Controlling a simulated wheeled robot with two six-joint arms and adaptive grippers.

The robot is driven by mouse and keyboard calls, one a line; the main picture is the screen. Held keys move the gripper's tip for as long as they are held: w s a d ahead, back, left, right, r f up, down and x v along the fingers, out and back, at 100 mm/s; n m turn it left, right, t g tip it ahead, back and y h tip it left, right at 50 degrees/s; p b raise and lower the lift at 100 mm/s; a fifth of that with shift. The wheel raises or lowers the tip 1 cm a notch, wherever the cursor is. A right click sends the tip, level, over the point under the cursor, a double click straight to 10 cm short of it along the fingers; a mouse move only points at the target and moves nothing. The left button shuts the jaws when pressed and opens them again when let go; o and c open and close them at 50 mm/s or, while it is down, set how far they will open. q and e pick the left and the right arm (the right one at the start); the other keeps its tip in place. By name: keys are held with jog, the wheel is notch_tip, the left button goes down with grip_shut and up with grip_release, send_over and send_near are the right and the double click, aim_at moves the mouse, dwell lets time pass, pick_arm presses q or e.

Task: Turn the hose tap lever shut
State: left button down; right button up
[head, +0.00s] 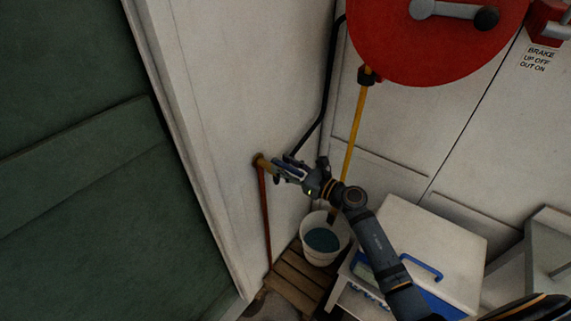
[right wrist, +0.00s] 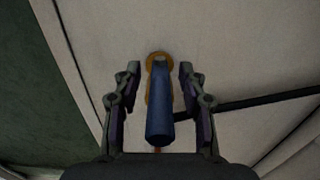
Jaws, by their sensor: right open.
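The hose tap (head: 262,163) is a brass fitting on the white wall, left of centre in the head view. In the right wrist view its round brass base (right wrist: 159,58) sits behind a blue lever (right wrist: 160,118), which points toward the camera. My right gripper (head: 277,169) is at the tap; in the right wrist view the open gripper (right wrist: 160,82) has one finger on each side of the lever, with a gap visible on both sides. The fingers hide part of the tap in the head view. My left gripper is not in view.
A white bucket (head: 311,250) with dark contents stands on a wooden pallet (head: 290,281) below the tap. A red hose reel (head: 440,50) hangs above. A white cool box (head: 430,240) stands at right. A black hose (head: 328,95) runs along the wall.

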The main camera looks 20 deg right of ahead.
grip_shut()
dwell(0.5)
